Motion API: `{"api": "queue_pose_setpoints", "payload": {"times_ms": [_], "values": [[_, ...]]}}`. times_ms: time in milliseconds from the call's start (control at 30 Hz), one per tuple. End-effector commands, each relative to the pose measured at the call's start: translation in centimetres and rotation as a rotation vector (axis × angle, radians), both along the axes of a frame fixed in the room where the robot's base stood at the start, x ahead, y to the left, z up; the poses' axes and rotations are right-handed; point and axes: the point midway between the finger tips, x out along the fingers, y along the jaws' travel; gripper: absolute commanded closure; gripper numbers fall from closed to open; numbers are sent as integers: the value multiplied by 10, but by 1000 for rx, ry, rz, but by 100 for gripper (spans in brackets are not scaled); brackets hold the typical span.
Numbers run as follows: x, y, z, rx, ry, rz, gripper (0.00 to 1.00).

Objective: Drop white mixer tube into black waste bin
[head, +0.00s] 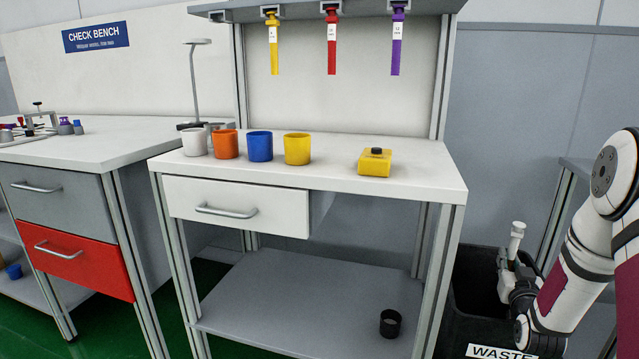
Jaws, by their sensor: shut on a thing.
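The black waste bin (468,290), with a white "WASTE" label on its front, stands on the floor at the right of the bench. My gripper (511,258) is in front of or over the bin's opening and is shut on the white mixer tube (516,238). The tube stands roughly upright, its wider white end above the fingers. Its lower part is hidden by my gripper. My arm hides the bin's right side. I cannot tell the exact height of the tube above the rim.
The white bench (330,168) carries white, orange, blue and yellow cups (297,149) and a yellow block (375,163). Yellow, red and purple tubes (397,45) hang above. A black cup (390,323) sits on the lower shelf. A bench post (437,280) stands left of the bin.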

Motion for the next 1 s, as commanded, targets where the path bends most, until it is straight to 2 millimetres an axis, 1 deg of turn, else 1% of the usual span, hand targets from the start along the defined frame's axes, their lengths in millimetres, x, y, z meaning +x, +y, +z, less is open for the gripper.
{"api": "queue_pose_setpoints", "payload": {"times_ms": [200, 233, 267, 300, 333, 667, 767, 867, 1000], "values": [[0, 0, 0, 0, -1, 0, 100], [0, 0, 0, 0, -1, 0, 80], [0, 0, 0, 0, -1, 0, 74], [0, 0, 0, 0, -1, 0, 64], [0, 0, 0, 0, -1, 0, 61], [0, 0, 2, -1, -1, 0, 61], [0, 0, 11, -2, -2, 0, 61], [0, 0, 26, -3, -3, 0, 61], [0, 0, 53, -4, -5, 0, 61]]}}
